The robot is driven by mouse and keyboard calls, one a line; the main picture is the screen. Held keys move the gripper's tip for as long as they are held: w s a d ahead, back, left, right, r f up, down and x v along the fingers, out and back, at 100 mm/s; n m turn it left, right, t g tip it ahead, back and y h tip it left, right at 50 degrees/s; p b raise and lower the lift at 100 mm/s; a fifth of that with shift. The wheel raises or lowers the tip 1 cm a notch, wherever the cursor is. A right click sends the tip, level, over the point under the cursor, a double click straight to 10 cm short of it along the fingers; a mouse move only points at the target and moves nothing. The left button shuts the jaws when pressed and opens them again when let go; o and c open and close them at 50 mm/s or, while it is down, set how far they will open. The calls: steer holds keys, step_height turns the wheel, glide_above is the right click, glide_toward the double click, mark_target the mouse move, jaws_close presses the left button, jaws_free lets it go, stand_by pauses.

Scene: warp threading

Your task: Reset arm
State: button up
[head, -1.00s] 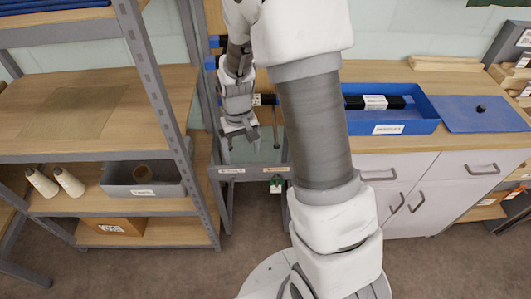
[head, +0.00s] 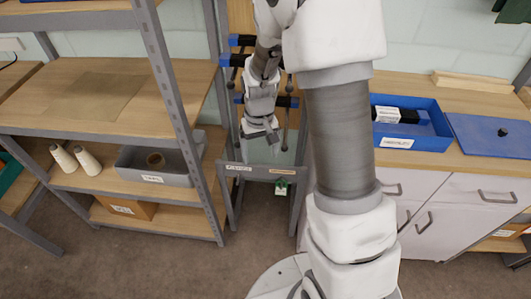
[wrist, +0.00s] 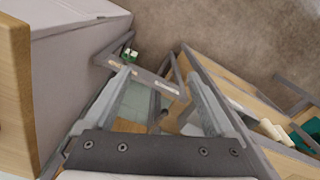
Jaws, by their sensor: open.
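My gripper (head: 262,146) is open and empty. In the head view it hangs fingers-down in front of the grey metal frame (head: 255,172) that stands between the shelf unit and the cabinet. In the wrist view my gripper's two fingers (wrist: 165,92) are spread wide with nothing between them. The grey frame's labelled crossbar (wrist: 155,80) lies beyond the fingertips. I cannot tell the exact gap between the fingertips and the frame.
On the left, a shelf unit (head: 178,110) holds thread cones (head: 88,160), a grey bin (head: 140,170) and a cardboard box (head: 125,208). On the right, a cabinet (head: 440,205) carries a blue tray (head: 425,138) and its blue lid (head: 500,138). A green-and-white tag (head: 281,187) hangs from the frame.

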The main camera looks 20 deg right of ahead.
steer(key=shift+s+d, duration=0.1)
steer(key=shift+d, duration=0.05)
step_height(320, 180, up, 10)
steer(key=s+t, duration=0.1)
steer(key=s, duration=0.2)
steer(key=s+r+t+p, duration=0.2)
steer(key=s+r+t, duration=0.2)
steer(key=s+r, duration=1.2)
steer(key=shift+r+t, duration=0.3)
